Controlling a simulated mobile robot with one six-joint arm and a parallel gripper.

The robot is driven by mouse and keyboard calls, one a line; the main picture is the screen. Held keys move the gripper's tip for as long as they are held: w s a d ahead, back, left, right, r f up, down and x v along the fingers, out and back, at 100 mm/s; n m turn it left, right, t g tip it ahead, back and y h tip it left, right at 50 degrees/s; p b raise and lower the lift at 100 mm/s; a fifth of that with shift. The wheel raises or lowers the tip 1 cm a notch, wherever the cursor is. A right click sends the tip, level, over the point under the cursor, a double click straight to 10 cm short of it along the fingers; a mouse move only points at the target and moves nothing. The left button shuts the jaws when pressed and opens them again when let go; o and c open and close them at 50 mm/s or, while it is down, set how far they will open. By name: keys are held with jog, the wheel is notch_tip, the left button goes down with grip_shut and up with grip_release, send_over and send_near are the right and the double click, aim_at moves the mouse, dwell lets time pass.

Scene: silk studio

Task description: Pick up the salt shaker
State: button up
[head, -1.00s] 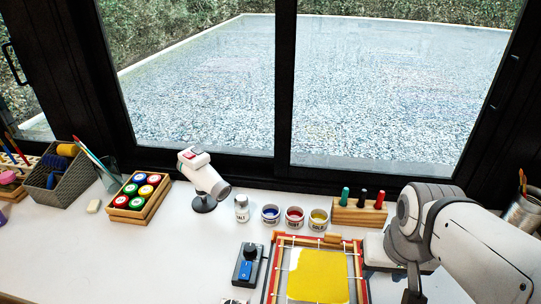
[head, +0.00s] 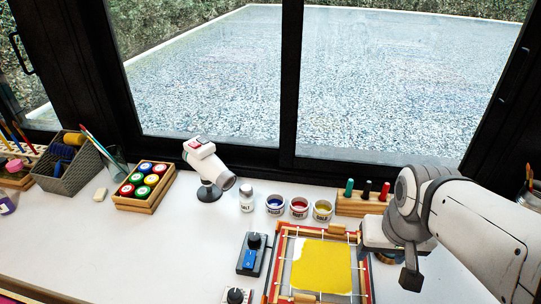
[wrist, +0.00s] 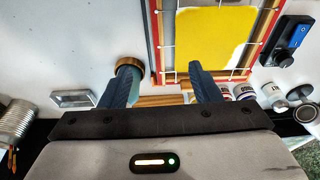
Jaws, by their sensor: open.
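The salt shaker (head: 247,198) is a small white-labelled jar with a grey top. In the head view it stands upright on the white table between the white lamp-like device and the blue paint jar. In the wrist view a small white jar near the right edge (wrist: 300,94) seems to be the shaker. My gripper (wrist: 158,75) is open, with two dark blue fingers apart and nothing held between them. It is well to the right of the shaker in the head view, where its fingers are mostly hidden by my arm.
Paint jars (head: 299,208) stand close to the shaker's right. The white lamp-like device (head: 209,168) is on its left. A wooden rack (head: 362,207) and a framed yellow silk (head: 322,266) lie nearer my arm. A blue-switched box (head: 251,255) is in front.

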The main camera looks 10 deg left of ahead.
jog(key=shift+o, duration=0.8)
jog(key=w+a+n, duration=0.1)
jog(key=w+a, duration=0.3)
jog(key=w, duration=0.2)
jog(key=shift+w, duration=0.15)
jog(key=n+t+y, duration=0.1)
jog(key=n+y, duration=0.1)
jog(key=n, duration=0.2)
send_near(247, 196)
jog(key=x, duration=0.5)
jog(key=shift+w+d+f+b, duration=0.15)
jog(key=shift+w+f+b, duration=0.1)
jog(key=shift+f+b, duration=0.1)
jog(key=shift+w+a+f, duration=0.1)
jog(key=shift+a+f, duration=0.15)
jog(key=x, duration=0.7)
jog(key=shift+w+a+f+p, duration=0.1)
jog(key=shift+w+p, duration=0.1)
jog(key=shift+p, duration=0.15)
jog(key=shift+c, duration=0.5)
jog(key=c, duration=1.1)
